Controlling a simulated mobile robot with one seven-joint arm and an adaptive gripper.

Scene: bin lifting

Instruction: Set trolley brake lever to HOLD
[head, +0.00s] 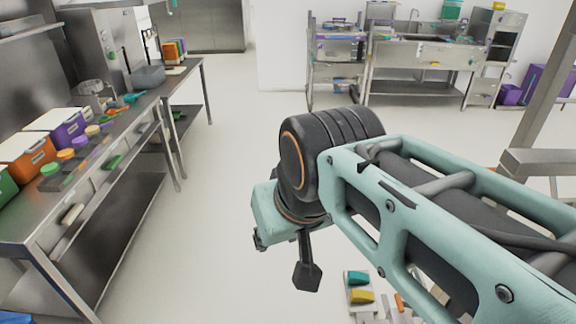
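My arm reaches in from the lower right, in teal and black, and ends at a black joint with an orange ring. Below that joint is a teal wrist part. A dark paddle-ended piece hangs under it; it looks like a finger of my gripper (307,277), but whether the fingers are apart is hidden. I cannot make out a brake lever or a HOLD mark. A steel two-level stand (337,70) at the back may be a trolley, but I cannot tell. My arm covers much of the centre and lower right.
A steel bench (110,130) with orange and purple bins and coloured lids runs along the left. A sink counter (420,62) stands at the back. A pale surface with teal and yellow blocks (361,297) shows below my arm. The floor (215,215) between is clear.

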